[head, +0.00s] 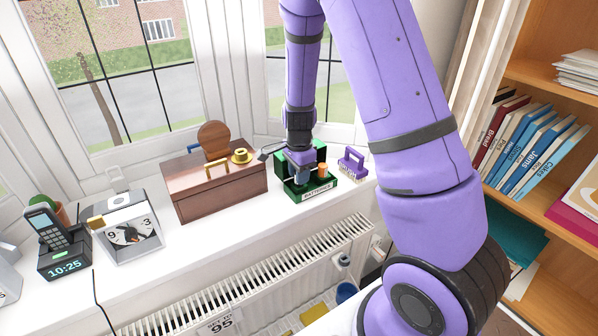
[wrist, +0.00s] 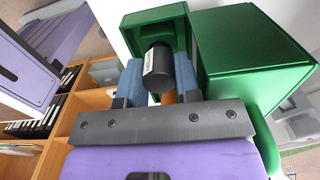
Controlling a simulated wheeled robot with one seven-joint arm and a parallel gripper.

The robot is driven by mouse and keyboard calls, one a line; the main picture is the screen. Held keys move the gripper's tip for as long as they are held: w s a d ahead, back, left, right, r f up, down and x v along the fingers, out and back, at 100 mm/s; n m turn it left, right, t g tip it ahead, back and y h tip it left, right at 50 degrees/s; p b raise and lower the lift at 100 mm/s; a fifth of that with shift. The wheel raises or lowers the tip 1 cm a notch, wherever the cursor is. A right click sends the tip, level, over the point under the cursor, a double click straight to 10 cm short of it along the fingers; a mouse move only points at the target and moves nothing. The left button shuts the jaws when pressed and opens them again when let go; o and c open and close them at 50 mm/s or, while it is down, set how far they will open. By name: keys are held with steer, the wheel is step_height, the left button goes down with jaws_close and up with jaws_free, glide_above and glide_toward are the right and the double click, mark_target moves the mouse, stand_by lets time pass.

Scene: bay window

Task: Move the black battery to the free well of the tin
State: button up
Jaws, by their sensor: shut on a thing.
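The green tin (head: 316,193), labelled BATTERIES, stands on the white sill with its lid up at the back. In the wrist view, its green wall (wrist: 255,65) fills the upper right. My gripper (head: 299,176) points down over the left part of the tin. In the wrist view, its blue fingers are shut on the black battery (wrist: 157,70), which has a white label. An orange battery (head: 322,170) stands in the tin's right part; a bit of orange shows behind the black battery. The wells are hidden, and I cannot tell whether the black battery's lower end is inside one.
A purple brush-like object (head: 352,163) stands close to the tin's right. A clock (head: 130,235) and a phone (head: 57,242) stand farther left. A radiator (head: 250,280) lies below the sill.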

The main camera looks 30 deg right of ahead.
steer(key=shift+f, duration=0.25)
steer(key=o, duration=1.1)
steer(key=shift+r, duration=0.15)
step_height(320, 180, up, 9)
steer(key=shift+r, duration=0.75)
